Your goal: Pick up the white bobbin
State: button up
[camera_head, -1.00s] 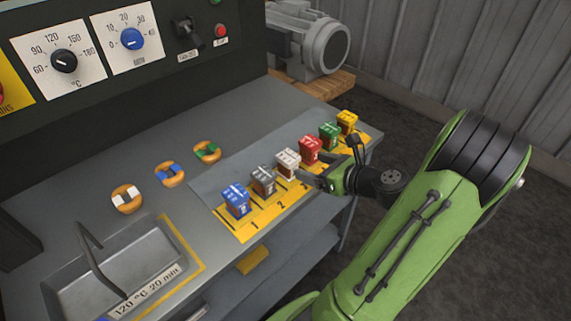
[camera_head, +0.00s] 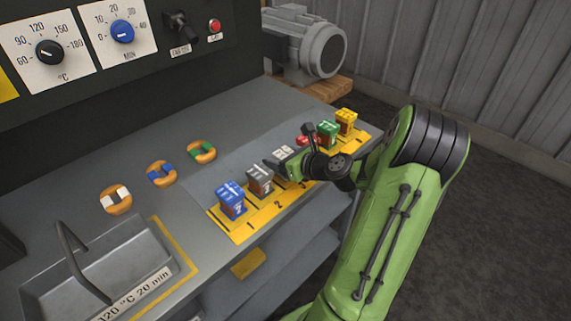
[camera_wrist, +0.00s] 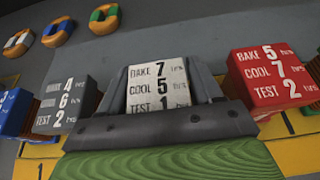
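The white bobbin (camera_head: 282,152) is a small block with a white label, upright in the row of coloured blocks on the yellow strip. In the wrist view the white bobbin (camera_wrist: 159,88) faces me, with lines for bake 7, cool 5 and test 1. My gripper (camera_wrist: 160,70) has one grey finger on each side of it. The fingers look open around the block, and I cannot tell whether they touch it. In the head view my gripper (camera_head: 286,160) reaches in from the right and hides part of the bobbin. Its lower part is hidden in the wrist view.
Close beside it stand a grey block (camera_head: 260,178) and a red block (camera_wrist: 272,78). Blue (camera_head: 231,199), green (camera_head: 327,132) and yellow (camera_head: 346,119) blocks share the strip. Three wound rings, one white (camera_head: 117,199), lie behind on the bench. A metal tray (camera_head: 95,270) is at left.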

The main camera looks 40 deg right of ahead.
jog(key=c, duration=0.9)
